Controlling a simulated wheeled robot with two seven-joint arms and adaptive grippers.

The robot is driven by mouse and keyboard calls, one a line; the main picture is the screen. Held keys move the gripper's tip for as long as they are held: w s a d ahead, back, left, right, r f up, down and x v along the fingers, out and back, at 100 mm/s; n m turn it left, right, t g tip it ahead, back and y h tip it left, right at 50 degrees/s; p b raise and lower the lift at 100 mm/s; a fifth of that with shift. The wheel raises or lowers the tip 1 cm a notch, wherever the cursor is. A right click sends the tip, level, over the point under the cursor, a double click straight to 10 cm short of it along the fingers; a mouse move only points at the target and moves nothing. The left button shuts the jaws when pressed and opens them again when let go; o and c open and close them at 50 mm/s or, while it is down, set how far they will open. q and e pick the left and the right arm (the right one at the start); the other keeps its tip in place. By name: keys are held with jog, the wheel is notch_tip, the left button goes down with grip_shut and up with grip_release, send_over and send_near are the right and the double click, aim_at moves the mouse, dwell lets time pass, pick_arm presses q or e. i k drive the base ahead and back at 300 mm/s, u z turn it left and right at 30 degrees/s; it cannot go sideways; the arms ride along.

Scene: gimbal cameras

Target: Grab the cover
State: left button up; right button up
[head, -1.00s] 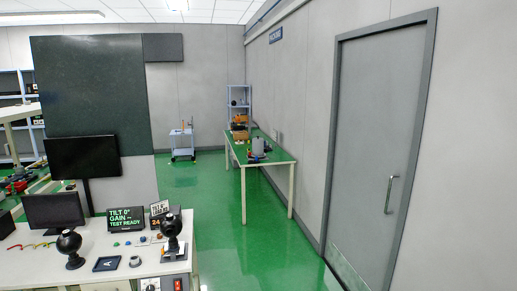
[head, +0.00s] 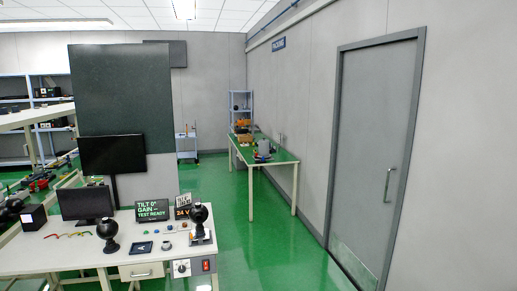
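I cannot make out for certain which thing is the cover. On the white workbench (head: 60,262) at the lower left stand two black ball-shaped gimbal cameras, a left one (head: 108,231) and a right one (head: 200,218). Neither of my grippers shows in the head view.
A green-topped table (head: 272,158) stands along the right wall, near a closed grey door (head: 372,160). Green floor (head: 255,245) is clear between.

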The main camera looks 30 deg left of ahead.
aim_at(263, 144)
jog(key=z, duration=0.35)
jog(key=k, duration=0.1)
jog(key=u, duration=1.15)
